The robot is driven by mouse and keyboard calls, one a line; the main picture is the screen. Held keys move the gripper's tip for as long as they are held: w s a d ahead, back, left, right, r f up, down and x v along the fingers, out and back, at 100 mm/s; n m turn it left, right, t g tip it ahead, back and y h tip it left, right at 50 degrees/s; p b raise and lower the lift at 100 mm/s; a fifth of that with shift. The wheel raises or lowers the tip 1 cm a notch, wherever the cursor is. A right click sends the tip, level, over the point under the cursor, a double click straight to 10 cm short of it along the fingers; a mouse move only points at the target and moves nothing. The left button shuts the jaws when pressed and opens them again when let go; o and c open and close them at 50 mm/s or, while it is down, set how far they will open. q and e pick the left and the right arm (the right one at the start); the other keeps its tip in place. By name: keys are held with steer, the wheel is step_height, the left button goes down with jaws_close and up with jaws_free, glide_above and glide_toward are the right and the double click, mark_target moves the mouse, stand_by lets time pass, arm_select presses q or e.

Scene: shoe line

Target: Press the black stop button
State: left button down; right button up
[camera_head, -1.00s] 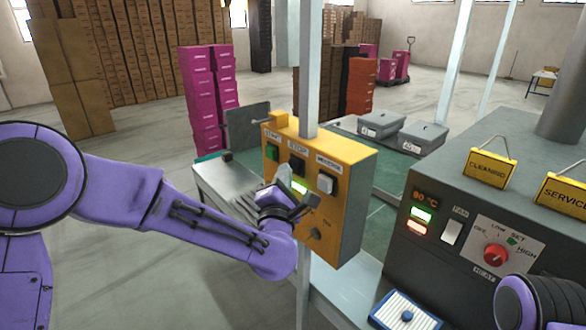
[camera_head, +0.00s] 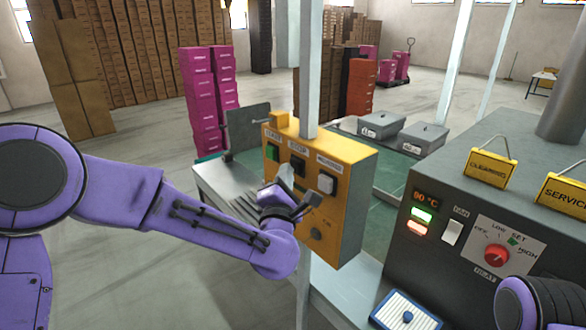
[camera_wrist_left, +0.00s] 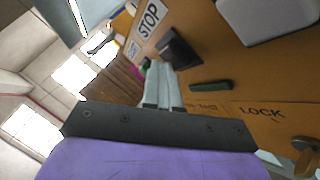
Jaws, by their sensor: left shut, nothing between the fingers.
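The yellow control box (camera_head: 345,215) stands on a post in the middle of the head view. The black stop button (camera_head: 298,166) is on its face, between a green start button (camera_head: 272,152) and a white button (camera_head: 326,183). My left gripper (camera_head: 286,171) is shut and empty, with its fingertips just in front of the stop button's lower left. In the left wrist view the shut fingers (camera_wrist_left: 161,66) point toward the black button (camera_wrist_left: 180,54) below the STOP label. I cannot tell whether they touch it. My right gripper is out of view.
A grey machine (camera_head: 480,225) with a red heat knob (camera_head: 496,256) and hanging signs stands at the right. Grey bins (camera_head: 422,137) sit behind the box. My right arm shows at the lower right edge.

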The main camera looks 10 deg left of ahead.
arm_select(q)
steer(key=shift+s+a, duration=0.45)
steer(key=shift+s, duration=0.2)
steer(key=s+a, duration=0.1)
steer(key=s, duration=0.1)
steer(key=s+a+b, duration=0.1)
steer(key=s+a, duration=0.1)
stand_by(0.7)
